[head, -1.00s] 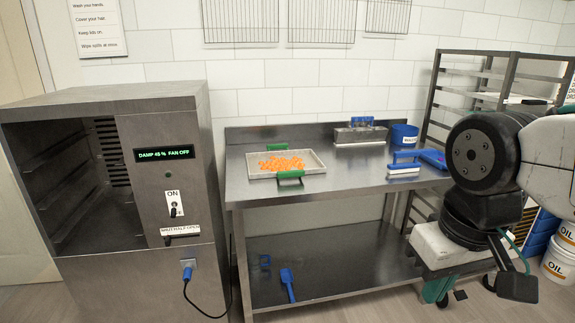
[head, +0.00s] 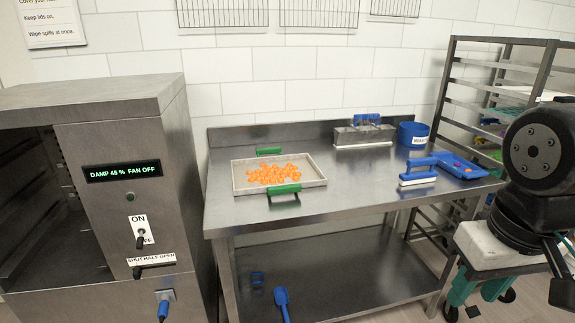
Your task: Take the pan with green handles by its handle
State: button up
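The pan with green handles (head: 240,190) lies flat on the steel table, left of its middle. It is a shallow pale tray holding many orange gummies (head: 273,173). One green handle (head: 284,189) is on its near side and the other green handle (head: 269,151) on its far side. My arm shows at the right edge, well to the right of the pan. A dark part of it hangs at the lower right edge, cut off by the frame, and my gripper's fingers cannot be made out.
The steel table (head: 350,206) has free room right of the pan. A blue-handled brush (head: 418,181), blue tray (head: 462,168), metal depositor (head: 362,135) and blue waste tub (head: 412,134) stand on it. A steel cabinet (head: 98,220) stands left, a rack (head: 490,85) right.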

aim_at(289, 174)
jog(key=u, duration=0.15)
jog(key=i, duration=0.65)
jog(key=u, duration=0.8)
jog(key=i, duration=0.5)
jog(key=u, duration=0.4)
